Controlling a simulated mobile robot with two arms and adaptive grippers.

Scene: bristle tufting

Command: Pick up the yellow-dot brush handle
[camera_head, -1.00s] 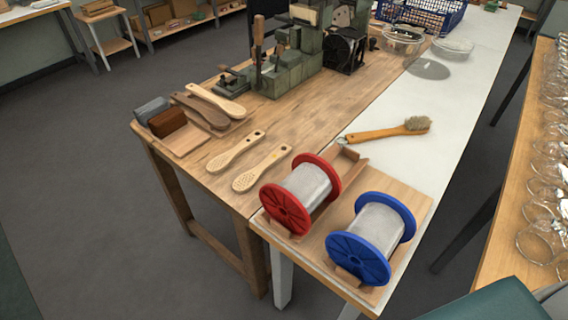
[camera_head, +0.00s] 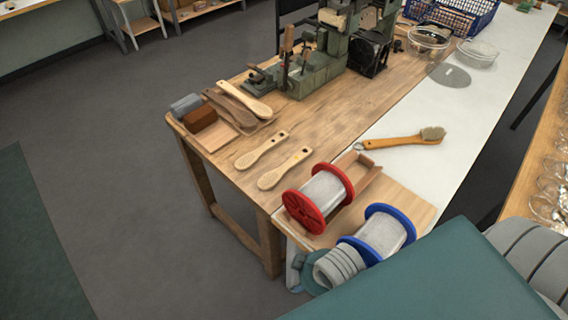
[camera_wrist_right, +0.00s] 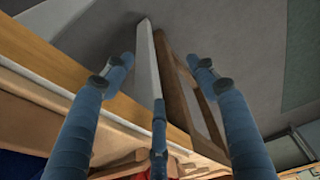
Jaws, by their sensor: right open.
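Two pale wooden brush handles lie side by side on the wooden table, the left one (camera_head: 261,150) and the right one (camera_head: 285,167). I cannot make out a yellow dot on either at this size. My right gripper (camera_wrist_right: 163,65) is open and empty, its blue fingers spread wide in the right wrist view. Beyond its fingertips are a white table leg, a wooden frame and the floor. In the head view, part of my right arm shows by the table's front edge, beside the blue spool and well apart from the handles. My left gripper is out of view.
A red spool (camera_head: 318,198) and a blue spool (camera_head: 384,234) stand near the front corner. A finished brush (camera_head: 405,140) lies on the white strip. A wooden tray (camera_head: 213,137) holds blocks and more handles. A green machine (camera_head: 316,68) stands behind.

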